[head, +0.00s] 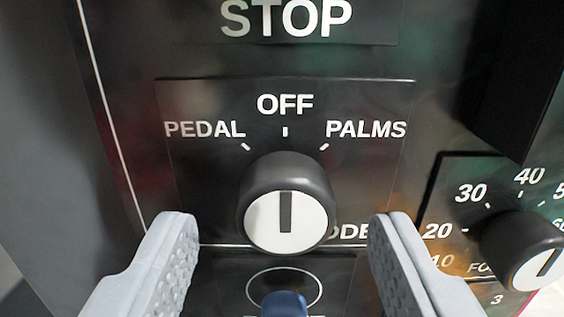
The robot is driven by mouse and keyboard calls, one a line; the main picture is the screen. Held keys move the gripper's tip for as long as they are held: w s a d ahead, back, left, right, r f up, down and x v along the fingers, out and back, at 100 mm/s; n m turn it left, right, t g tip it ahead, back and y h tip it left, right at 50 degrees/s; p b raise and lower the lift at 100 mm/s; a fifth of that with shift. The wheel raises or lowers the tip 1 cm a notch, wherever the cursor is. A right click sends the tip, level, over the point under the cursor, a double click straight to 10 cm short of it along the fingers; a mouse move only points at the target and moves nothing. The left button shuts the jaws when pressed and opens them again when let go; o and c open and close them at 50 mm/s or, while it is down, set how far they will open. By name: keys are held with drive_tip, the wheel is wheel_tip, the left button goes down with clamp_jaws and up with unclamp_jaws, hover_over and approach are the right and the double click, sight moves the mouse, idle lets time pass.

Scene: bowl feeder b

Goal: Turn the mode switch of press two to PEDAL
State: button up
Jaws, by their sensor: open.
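The mode switch (286,205) is a round black knob with a white face and a dark pointer line. Its line stands upright, in line with the OFF mark. The label plate (200,165) reads PEDAL at the left, OFF at the top and PALMS at the right. The knob partly hides the lower label, which ends in "ODE". My gripper (286,235) is open, with one grey finger to the left of the knob and one to the right. Both fingers are apart from the knob, with a gap on each side.
A STOP label (287,17) is above. A numbered dial knob (525,245) is close at the right, near my right finger. A blue part (285,303) sits below the switch, between the fingers. A black block (515,80) stands at the upper right.

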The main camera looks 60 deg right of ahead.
drive_tip(key=shift+x, duration=0.95)
drive_tip(key=c, duration=1)
drive_tip(key=shift+o, duration=0.2)
